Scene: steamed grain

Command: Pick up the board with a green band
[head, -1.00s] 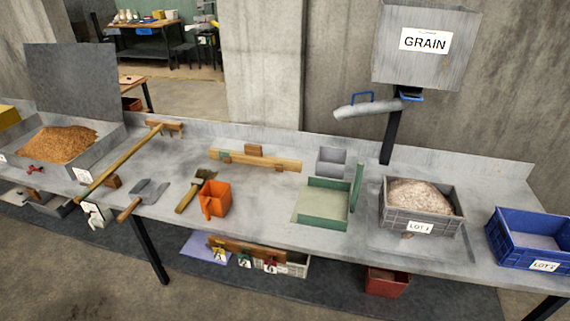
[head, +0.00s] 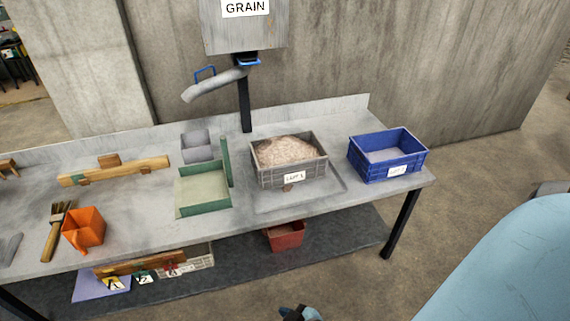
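A long wooden board (head: 115,171) lies on the grey bench at the left in the head view, near the bench's back edge. A small wooden block stands against its far side, and darker brown patches show on it. Another brown board (head: 140,264) sits among labelled items on the shelf below, partly under the bench edge. No gripper fingers can be made out; only a small dark and light-blue part of mine shows at the bottom edge.
On the bench stand an orange scoop (head: 83,229), a brush (head: 57,232), a green-walled tray (head: 204,208), a small grey bin (head: 197,147), a grey grain crate (head: 259,173) and a blue crate (head: 367,169). A grain spout (head: 213,87) overhangs. A red bin (head: 285,237) stands below.

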